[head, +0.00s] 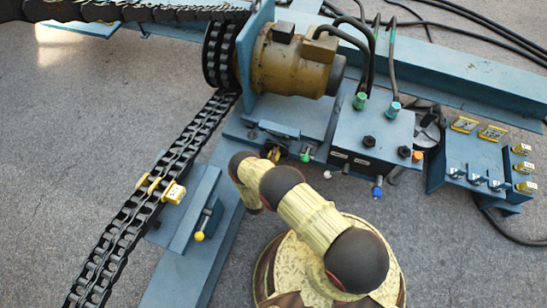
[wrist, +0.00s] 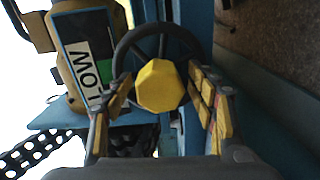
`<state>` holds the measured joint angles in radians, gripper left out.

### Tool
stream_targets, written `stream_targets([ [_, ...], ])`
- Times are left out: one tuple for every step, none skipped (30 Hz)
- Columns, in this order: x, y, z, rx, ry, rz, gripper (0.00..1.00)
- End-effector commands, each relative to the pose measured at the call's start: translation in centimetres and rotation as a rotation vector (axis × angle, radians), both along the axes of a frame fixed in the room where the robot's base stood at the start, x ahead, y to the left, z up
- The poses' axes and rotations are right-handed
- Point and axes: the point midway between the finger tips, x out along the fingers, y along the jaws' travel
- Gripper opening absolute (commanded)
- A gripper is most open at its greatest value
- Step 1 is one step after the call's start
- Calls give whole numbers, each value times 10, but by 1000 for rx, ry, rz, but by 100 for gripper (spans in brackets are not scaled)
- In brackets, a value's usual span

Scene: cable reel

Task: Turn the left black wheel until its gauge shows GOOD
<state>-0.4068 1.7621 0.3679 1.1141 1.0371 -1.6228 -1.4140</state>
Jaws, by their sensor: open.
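The black wheel (wrist: 128,48) is in the middle of the wrist view, with dark spokes and a yellow faceted hub (wrist: 160,86). My gripper (wrist: 161,88) is open, with one yellow-padded finger on each side of the hub. I cannot tell whether either finger touches the wheel. The lower part of the wheel is hidden. In the head view my arm hides the wheel and most of my gripper.
A brass-coloured motor (head: 290,62) stands behind my arm, with a chain (head: 150,195) to the left. A blue box (head: 372,135) with cables and knobs is right of my wrist. A blue block with yellow labels (head: 472,150) stands farther right. Grey floor is open at lower right.

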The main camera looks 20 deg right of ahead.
Motion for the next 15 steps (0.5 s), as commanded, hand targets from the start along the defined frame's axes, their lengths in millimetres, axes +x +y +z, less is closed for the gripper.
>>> stream_targets([
  [0, 0, 0, 0, 0, 0, 57],
  [0, 0, 0, 0, 0, 0, 56],
  [0, 0, 0, 0, 0, 0, 54],
  [0, 0, 0, 0, 0, 0, 52],
  [0, 0, 0, 0, 0, 0, 50],
  [0, 0, 0, 1, -1, 0, 48],
  [0, 0, 0, 1, -1, 0, 46],
  [0, 0, 0, 1, -1, 0, 45],
  [0, 0, 0, 1, -1, 0, 42],
  [0, 0, 0, 1, -1, 0, 41],
  [0, 0, 0, 1, -1, 0, 39],
  [0, 0, 0, 1, -1, 0, 37],
  [0, 0, 0, 1, -1, 0, 35],
  [0, 0, 0, 1, -1, 0, 33],
  [0, 0, 0, 1, -1, 0, 31],
])
